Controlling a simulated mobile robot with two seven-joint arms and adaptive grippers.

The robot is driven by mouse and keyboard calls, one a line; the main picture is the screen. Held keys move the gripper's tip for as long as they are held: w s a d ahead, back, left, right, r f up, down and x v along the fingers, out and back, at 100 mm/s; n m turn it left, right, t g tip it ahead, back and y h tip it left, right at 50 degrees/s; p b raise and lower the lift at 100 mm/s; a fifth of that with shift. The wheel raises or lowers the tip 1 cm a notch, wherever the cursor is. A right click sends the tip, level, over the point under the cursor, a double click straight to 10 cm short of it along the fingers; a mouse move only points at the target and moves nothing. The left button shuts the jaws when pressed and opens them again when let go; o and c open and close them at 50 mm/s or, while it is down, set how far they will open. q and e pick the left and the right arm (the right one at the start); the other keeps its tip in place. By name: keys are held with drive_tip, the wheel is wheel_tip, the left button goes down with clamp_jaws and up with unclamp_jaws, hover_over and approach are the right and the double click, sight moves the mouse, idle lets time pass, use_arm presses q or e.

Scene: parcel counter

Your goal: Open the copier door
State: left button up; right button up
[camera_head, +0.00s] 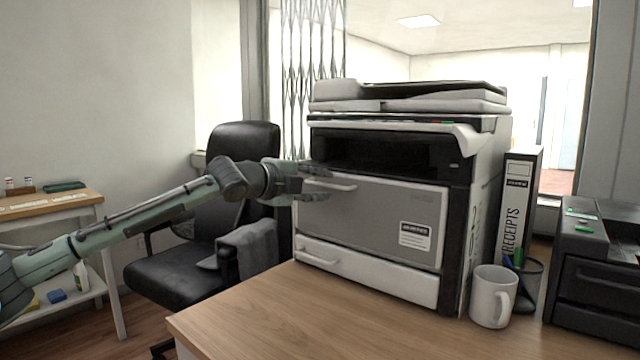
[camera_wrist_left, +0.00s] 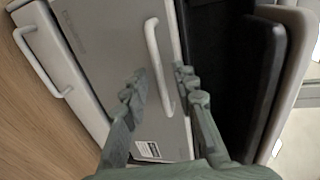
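The copier (camera_head: 410,140) stands on the wooden counter. Its grey front door (camera_head: 375,220) looks closed, flush with the body, with a white label at its lower right. The door's white bar handle (camera_head: 345,187) is at the upper left of the door; it also shows in the left wrist view (camera_wrist_left: 154,55). My left gripper (camera_head: 322,183) is at this handle, its fingers partly covering it. In the left wrist view my left gripper (camera_wrist_left: 161,84) is open, one finger on each side of the handle, with gaps showing. My right gripper is in neither view.
A white drawer (camera_head: 365,274) with its own handle sits below the door. A white mug (camera_head: 492,296), a pen holder (camera_head: 526,285), a receipts binder (camera_head: 517,205) and a black printer (camera_head: 595,270) stand to the right. The counter (camera_head: 330,320) before the copier is clear. An office chair (camera_head: 190,270) stands left.

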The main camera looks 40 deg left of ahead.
use_arm(q)
clamp_jaws()
drive_tip(key=shift+w, duration=0.1)
idle(0.6)
